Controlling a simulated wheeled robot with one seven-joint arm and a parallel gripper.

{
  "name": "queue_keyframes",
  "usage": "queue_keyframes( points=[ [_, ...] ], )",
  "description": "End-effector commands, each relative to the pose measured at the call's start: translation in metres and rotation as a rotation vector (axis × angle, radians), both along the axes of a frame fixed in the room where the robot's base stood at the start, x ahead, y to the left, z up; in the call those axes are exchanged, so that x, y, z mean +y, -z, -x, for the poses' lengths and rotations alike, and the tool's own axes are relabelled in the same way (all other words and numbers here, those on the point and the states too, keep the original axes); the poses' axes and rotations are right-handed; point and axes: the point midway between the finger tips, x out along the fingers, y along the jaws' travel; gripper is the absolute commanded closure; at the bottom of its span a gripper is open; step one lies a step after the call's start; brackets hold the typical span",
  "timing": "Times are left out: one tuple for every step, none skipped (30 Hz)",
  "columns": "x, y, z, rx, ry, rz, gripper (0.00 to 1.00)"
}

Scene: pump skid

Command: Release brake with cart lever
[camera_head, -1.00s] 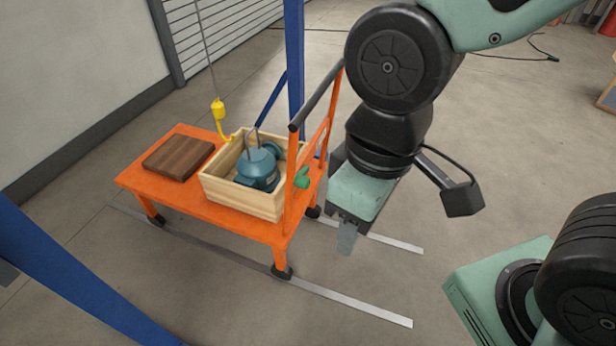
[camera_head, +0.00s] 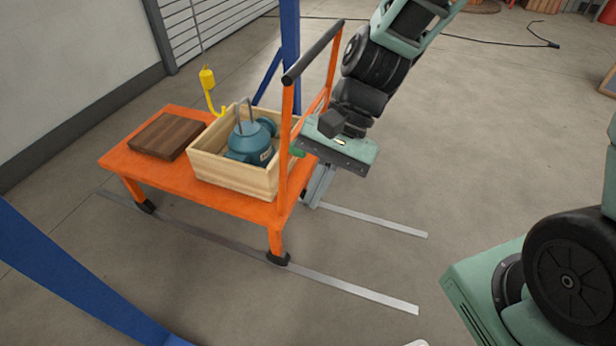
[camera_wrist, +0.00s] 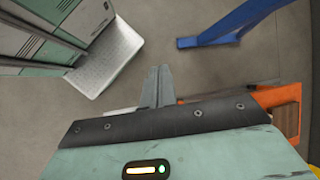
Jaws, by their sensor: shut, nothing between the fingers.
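The orange cart (camera_head: 190,200) stands on the floor with its upright push handle (camera_head: 313,52) at its right end. A green lever (camera_head: 297,152) sits by the handle post, mostly hidden behind the post and my gripper. My gripper (camera_head: 313,202) hangs at the cart's right end, fingers pointing down, just right of the handle frame. In the wrist view its fingers (camera_wrist: 157,80) are together with nothing between them. Whether it touches the lever or the frame cannot be told. The cart's orange edge (camera_wrist: 284,112) shows at right in the wrist view.
On the cart are a wooden crate (camera_head: 232,180) holding a blue pump (camera_head: 250,140) and a brown board (camera_head: 166,136). A yellow hook (camera_head: 208,80) hangs above it. Blue posts (camera_head: 290,40) stand behind and at front left. Metal floor strips (camera_head: 350,291) run beneath. Floor at right is open.

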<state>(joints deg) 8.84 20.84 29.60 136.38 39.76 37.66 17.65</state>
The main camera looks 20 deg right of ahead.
Motion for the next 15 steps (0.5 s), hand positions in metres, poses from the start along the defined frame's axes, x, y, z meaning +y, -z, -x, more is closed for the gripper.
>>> queue_keyframes(
  points=[
    [-0.004, 0.031, -0.015, 0.066, 0.124, -0.033, 1.00],
    [-0.006, 0.041, -0.024, 0.103, 0.198, -0.052, 1.00],
    [-0.009, 0.053, -0.036, 0.155, 0.297, -0.079, 1.00],
    [-0.011, 0.063, -0.046, 0.194, 0.370, -0.102, 1.00],
    [-0.015, 0.072, -0.055, 0.233, 0.442, -0.125, 1.00],
    [-0.020, 0.084, -0.068, 0.286, 0.540, -0.156, 1.00],
    [-0.025, 0.094, -0.078, 0.326, 0.614, -0.182, 1.00],
    [-0.030, 0.103, -0.088, 0.367, 0.686, -0.208, 1.00],
    [-0.037, 0.115, -0.102, 0.421, 0.780, -0.244, 1.00],
    [-0.044, 0.124, -0.112, 0.463, 0.851, -0.272, 1.00],
    [-0.051, 0.133, -0.121, 0.506, 0.920, -0.301, 1.00],
    [-0.061, 0.144, -0.135, 0.559, 1.010, -0.341, 1.00],
    [-0.069, 0.153, -0.144, 0.599, 1.074, -0.371, 1.00],
    [-0.077, 0.160, -0.152, 0.638, 1.133, -0.400, 1.00],
    [-0.088, 0.169, -0.163, 0.686, 1.206, -0.439, 1.00]
  ],
)
